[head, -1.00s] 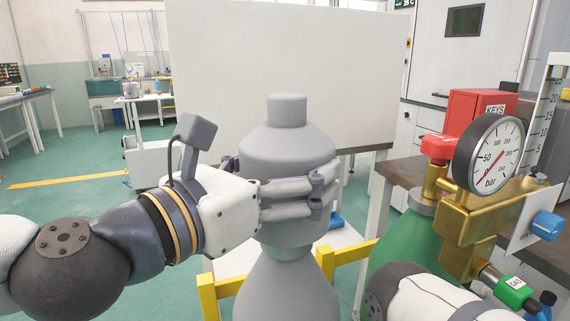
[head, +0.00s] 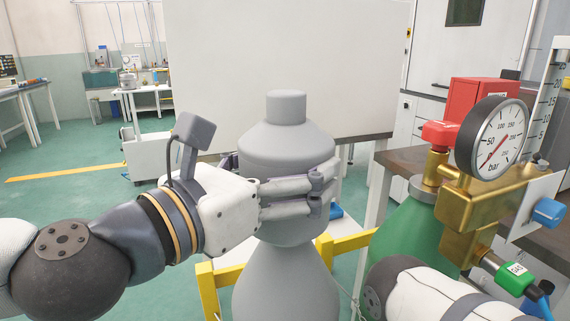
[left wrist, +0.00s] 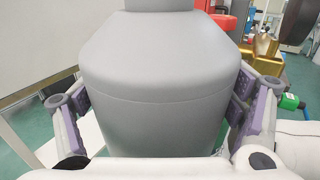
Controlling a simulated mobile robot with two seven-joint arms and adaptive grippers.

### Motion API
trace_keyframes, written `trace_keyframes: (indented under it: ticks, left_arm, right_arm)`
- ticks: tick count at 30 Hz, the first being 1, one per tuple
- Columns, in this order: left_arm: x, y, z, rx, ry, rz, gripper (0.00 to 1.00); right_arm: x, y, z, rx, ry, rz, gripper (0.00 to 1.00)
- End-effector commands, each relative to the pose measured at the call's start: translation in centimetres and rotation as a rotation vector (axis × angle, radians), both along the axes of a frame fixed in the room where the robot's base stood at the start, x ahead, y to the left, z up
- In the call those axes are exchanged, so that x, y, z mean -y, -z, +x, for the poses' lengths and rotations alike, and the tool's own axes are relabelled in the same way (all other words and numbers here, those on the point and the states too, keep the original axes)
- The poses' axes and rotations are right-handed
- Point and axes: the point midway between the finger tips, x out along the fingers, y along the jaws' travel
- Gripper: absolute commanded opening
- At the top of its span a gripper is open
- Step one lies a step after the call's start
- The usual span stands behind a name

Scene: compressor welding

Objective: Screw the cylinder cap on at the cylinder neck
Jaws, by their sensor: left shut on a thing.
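The grey cylinder cap (head: 287,138) stands upright in the middle of the head view, over the neck of the grey cylinder (head: 286,285). My left gripper (head: 318,192) is shut on the cap, with its fingers around the cap's lower part. In the left wrist view the cap (left wrist: 160,75) fills the middle, between the two finger pads of my left gripper (left wrist: 160,120). The cap hides most of the neck, so I cannot tell how far it is threaded. My right arm shows at the lower right of the head view, but its gripper is out of view.
A green cylinder (head: 412,232) with a brass valve (head: 468,208) and a pressure gauge (head: 492,138) stands close on the right. A yellow frame (head: 345,243) is around the grey cylinder. A red box (head: 478,101) sits on the bench behind. A white panel (head: 285,60) stands at the back.

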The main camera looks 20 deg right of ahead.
Motion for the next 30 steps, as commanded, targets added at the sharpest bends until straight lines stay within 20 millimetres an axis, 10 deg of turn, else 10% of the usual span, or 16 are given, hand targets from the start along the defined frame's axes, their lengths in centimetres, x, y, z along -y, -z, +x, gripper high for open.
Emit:
trace_keyframes:
  ticks: [24, 25, 30]
  left_arm:
    - [-0.1, 0.0, 0.1, 0.002, 0.501, 0.0, 0.41]
    - [-0.1, 0.0, 0.1, 0.002, 0.5, 0.0, 0.91]
    - [-0.1, 0.0, 0.1, 0.002, 0.5, 0.0, 1.0]
  right_arm:
    - [0.0, 2.3, -1.7, -0.054, 0.0, 0.0, 0.4]
    - [0.0, 2.3, -1.7, -0.054, 0.0, 0.0, 0.4]
    - [0.0, 2.3, -1.7, -0.054, 0.0, 0.0, 0.4]
